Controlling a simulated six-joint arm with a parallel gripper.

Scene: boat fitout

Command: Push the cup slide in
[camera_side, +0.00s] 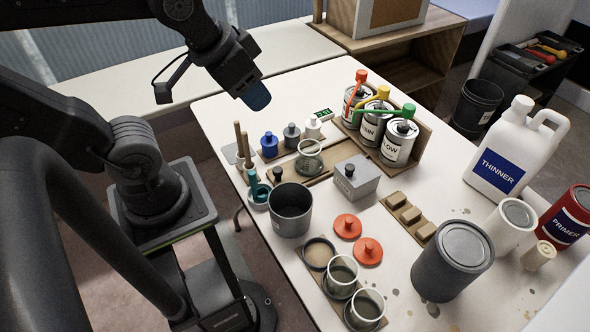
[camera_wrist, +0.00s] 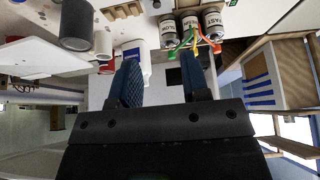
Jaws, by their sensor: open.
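A clear cup (camera_side: 309,157) stands on a flat wooden board (camera_side: 288,176) near the middle of the bench; this board looks like the cup slide, though I cannot tell how far it is out. A second wooden holder (camera_side: 314,283) at the front edge carries two clear cups (camera_side: 341,277) (camera_side: 367,308) and has one empty round recess. My gripper (camera_side: 256,97) is raised above the bench's back left edge, apart from both. In the wrist view my gripper (camera_wrist: 161,82) shows two blue fingers spread apart with nothing between them.
A grey box (camera_side: 356,178) stands right of the board, and a dark grey pot (camera_side: 290,211) stands in front. Labelled cans (camera_side: 398,142) with coloured spouts stand behind. Small bottles (camera_side: 269,144) line the board's back. Two orange lids (camera_side: 348,226) lie nearby. Air around the gripper is clear.

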